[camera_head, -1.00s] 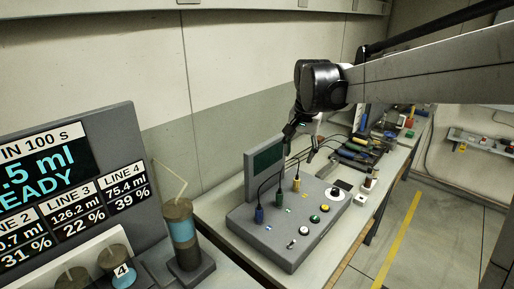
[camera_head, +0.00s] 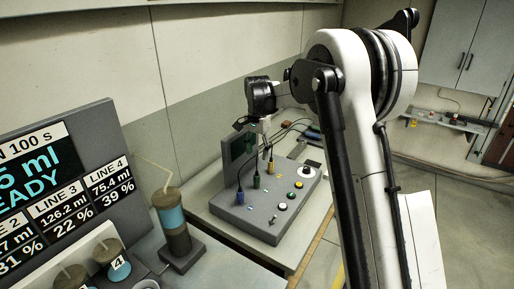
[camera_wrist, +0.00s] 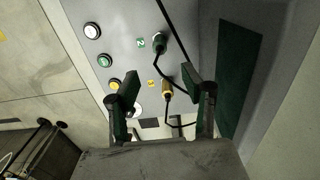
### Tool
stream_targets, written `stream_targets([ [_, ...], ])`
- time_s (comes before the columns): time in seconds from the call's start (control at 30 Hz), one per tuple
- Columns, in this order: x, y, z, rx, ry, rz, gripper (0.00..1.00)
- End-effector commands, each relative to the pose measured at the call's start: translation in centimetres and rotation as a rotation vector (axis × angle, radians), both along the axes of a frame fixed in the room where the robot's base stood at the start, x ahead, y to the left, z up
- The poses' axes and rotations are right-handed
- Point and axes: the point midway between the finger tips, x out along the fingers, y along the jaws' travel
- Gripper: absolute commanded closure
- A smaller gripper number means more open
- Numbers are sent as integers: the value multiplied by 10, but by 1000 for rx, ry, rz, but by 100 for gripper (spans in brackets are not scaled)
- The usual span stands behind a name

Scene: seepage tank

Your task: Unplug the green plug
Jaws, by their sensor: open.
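The green plug (camera_head: 256,181) stands in the sloped grey console (camera_head: 272,228), between a blue plug (camera_head: 240,197) and a yellow plug (camera_head: 270,167). A black cable runs from its top. In the wrist view the green plug (camera_wrist: 159,44) is beyond my fingertips, near the upper middle, beside a small green label. The yellow plug (camera_wrist: 167,90) shows between my fingers in the picture. My gripper (camera_wrist: 160,80) is open, with nothing held. In the head view it is above the back of the console, its fingertips hard to make out.
An upright dark green screen (camera_head: 240,146) rises behind the plugs, close to my gripper. Black cables loop around the plugs. Round buttons (camera_head: 291,197) sit on the console's right part. A large display board (camera_head: 62,200) and a cylinder (camera_head: 172,220) stand at left.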

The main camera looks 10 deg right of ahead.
Motion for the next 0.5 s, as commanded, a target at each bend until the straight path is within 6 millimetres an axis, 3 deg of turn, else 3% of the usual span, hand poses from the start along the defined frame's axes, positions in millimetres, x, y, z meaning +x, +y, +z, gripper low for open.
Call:
stream_targets([
  [0.5,0,0,-86,0,0,1,56],
])
